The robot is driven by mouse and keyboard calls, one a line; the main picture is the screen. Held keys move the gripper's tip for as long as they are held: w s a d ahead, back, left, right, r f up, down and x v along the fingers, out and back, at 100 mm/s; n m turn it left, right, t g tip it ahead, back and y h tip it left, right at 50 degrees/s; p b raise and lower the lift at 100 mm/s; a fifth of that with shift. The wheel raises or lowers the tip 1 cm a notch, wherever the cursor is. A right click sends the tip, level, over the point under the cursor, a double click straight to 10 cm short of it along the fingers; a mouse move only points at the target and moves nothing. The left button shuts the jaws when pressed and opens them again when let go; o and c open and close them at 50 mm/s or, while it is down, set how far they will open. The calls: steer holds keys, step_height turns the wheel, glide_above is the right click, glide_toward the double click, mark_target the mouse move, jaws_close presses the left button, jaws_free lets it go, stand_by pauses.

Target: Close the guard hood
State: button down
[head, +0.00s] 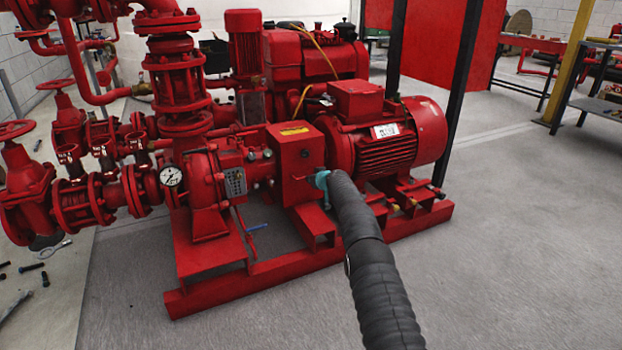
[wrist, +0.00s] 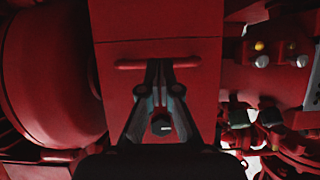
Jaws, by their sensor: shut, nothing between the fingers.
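The guard hood (head: 294,158) is a red box with a yellow label on top, between the pump and the motor. It sits low over the gap between them; I cannot tell whether it is fully seated. In the wrist view the hood (wrist: 120,85) fills the middle, with a thin seam across it and a red bar handle (wrist: 130,65). My gripper (wrist: 159,68) is shut and empty, its fingertips at the middle of the handle; I cannot tell whether they touch. In the head view my gripper (head: 313,177) is at the hood's front face, its fingertips hardly visible.
The red motor (head: 388,145) is right of the hood, the pump (head: 212,180) with its gauge left. A red base frame (head: 300,268) runs along the floor below. Open grey floor (head: 530,240) lies right and in front. Tools lie on the floor at left.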

steer(key=shift+w+f, duration=0.35)
steer(key=shift+f, duration=0.3)
steer(key=shift+w+f, duration=0.3)
steer(key=shift+f, duration=0.3)
steer(key=shift+r, duration=0.1)
